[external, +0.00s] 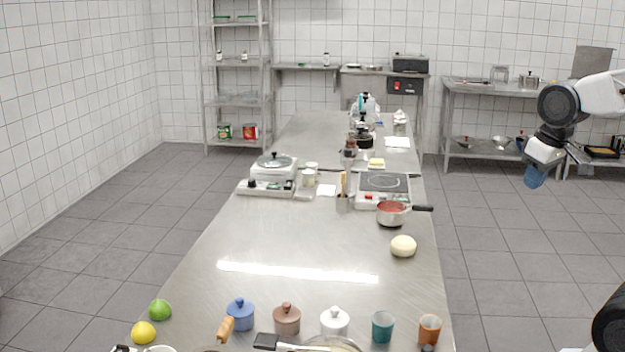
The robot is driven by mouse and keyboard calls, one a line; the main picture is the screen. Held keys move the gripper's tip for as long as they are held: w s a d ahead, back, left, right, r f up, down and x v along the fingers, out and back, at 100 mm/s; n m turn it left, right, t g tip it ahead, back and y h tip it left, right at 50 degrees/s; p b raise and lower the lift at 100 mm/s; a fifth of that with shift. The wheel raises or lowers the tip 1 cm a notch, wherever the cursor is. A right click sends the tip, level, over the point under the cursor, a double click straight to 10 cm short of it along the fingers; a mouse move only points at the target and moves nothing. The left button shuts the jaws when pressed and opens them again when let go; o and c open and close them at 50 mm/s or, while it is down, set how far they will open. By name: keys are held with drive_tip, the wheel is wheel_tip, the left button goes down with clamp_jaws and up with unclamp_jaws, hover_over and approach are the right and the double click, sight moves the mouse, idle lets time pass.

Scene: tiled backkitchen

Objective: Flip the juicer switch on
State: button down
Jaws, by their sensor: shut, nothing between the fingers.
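My gripper (534,178) hangs at the right with its blue fingertips pointing down and shut, holding nothing. It is over the floor beyond the table's right edge, apart from everything on the table. I cannot surely pick out the juicer or its switch. A tall clear appliance with a teal part (365,104) stands at the far end of the table, partly hidden by dark-topped items in front. A white appliance with a round dark lid (274,165) stands mid-table on the left, behind a low white unit with dark controls (266,187).
The long steel table (300,245) has free room in its middle. A hotplate (384,188), a red-filled saucepan (391,214) and a pale ball (403,246) line its right side. Lidded pots (286,319), cups (382,327) and fruit (144,332) stand near the front.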

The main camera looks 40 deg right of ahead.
drive_tip(key=w+a+r+m, duration=0.1)
drive_tip(key=w+a+r, duration=0.3)
drive_tip(key=w+a, duration=0.3)
drive_tip(key=w+a+r+m, duration=0.1)
drive_tip(key=w+a+r, duration=0.2)
drive_tip(key=w+a, duration=0.5)
drive_tip(key=w+a+m+g, duration=0.1)
drive_tip(key=w+a, duration=0.4)
drive_tip(key=a, duration=0.5)
drive_tip(key=w+a+m+y, duration=0.1)
drive_tip(key=w+a, duration=0.5)
drive_tip(key=a, duration=0.4)
drive_tip(key=w+a+m+g, duration=0.15)
drive_tip(key=w+a, duration=0.35)
drive_tip(key=a, duration=0.5)
drive_tip(key=s+a+f+m, duration=0.1)
drive_tip(key=s+a+f, duration=0.1)
drive_tip(key=a, duration=1)
drive_tip(key=s+a+f+m+g, duration=0.1)
drive_tip(key=a+f, duration=0.4)
drive_tip(key=a, duration=0.8)
drive_tip(key=s+a+f+m, duration=0.1)
drive_tip(key=s+a+f, duration=0.1)
drive_tip(key=a, duration=1)
drive_tip(key=shift+s+a+f, duration=0.35)
drive_tip(key=shift+a+f, duration=0.05)
drive_tip(key=shift+f, duration=0.5)
drive_tip(key=shift+f, duration=0.2)
